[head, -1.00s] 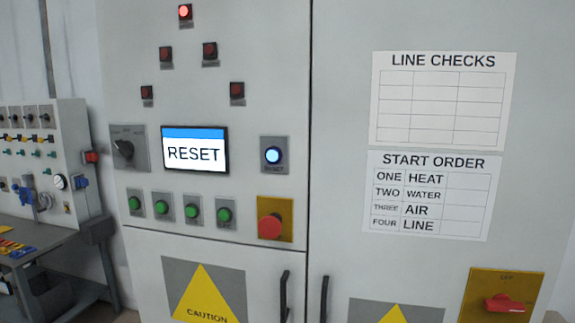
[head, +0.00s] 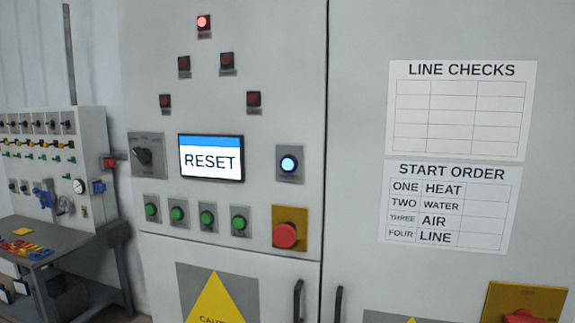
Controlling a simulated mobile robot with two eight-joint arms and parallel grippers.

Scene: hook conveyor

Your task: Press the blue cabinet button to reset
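The blue button (head: 289,163) is lit and sits on a small grey plate on the front of the grey cabinet (head: 225,115). It is right of a screen (head: 211,158) that reads RESET under a blue bar. A red mushroom button (head: 285,235) on a yellow plate is below the blue button. Neither of my grippers is in the head view, and nothing touches the blue button.
Several green buttons (head: 207,218) run in a row under the screen. A rotary switch (head: 145,156) is left of it. One red lamp (head: 203,22) is lit above. Black door handles (head: 298,300) stand out low down. A grey workbench (head: 60,250) is at the left.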

